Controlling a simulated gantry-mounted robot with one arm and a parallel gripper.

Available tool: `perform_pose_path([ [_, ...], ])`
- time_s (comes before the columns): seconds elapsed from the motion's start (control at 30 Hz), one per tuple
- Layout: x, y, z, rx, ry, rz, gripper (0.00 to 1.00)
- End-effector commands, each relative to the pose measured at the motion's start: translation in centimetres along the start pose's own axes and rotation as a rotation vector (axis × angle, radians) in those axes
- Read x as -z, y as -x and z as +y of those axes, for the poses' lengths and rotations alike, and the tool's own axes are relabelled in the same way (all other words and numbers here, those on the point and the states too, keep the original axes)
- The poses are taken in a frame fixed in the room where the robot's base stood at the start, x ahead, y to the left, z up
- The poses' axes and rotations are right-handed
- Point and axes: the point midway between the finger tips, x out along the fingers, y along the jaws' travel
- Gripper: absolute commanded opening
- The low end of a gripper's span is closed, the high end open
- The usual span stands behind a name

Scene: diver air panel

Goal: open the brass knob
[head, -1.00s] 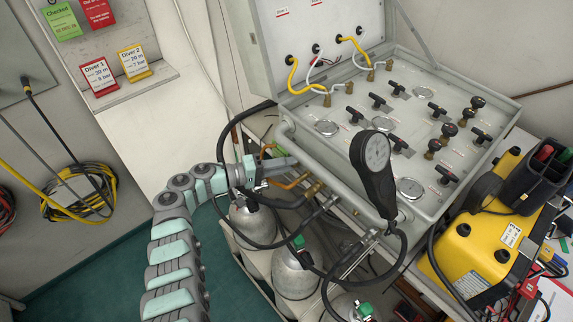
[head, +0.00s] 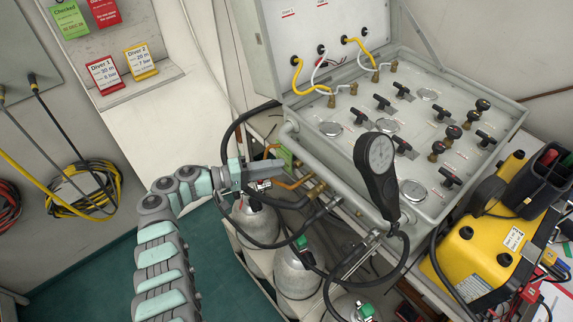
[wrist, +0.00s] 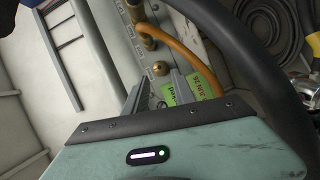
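Brass fittings (head: 317,190) line the front left edge of the air panel (head: 410,130). In the wrist view, a round brass knob (wrist: 160,68) sits on the pale panel side, just beyond my fingertips, and nothing grips it. I cannot tell for sure that it is the task's knob. My gripper (wrist: 158,85) shows two grey fingers with a gap between them and nothing visible held. In the head view, my gripper (head: 272,170) is at the panel's left corner, beside a green tag (head: 286,157), and its fingertips are hard to make out.
An orange hose (wrist: 185,52) curves close beside my fingers. A thick black hose (wrist: 235,60) arches near the wrist. Grey cylinders (head: 297,272) stand below the panel. A black gauge (head: 378,160) rises at its front edge. Open floor (head: 225,265) lies left of the cylinders.

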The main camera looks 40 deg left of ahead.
Motion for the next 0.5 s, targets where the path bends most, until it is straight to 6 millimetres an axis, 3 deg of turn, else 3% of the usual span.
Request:
perform_pose_path([
  [0.2, 0.1, 4.4, 0.0, 0.002, -0.001, 0.001, 0.31],
  [0.5, -0.1, 5.8, 0.0, -0.002, 0.001, -0.003, 0.31],
])
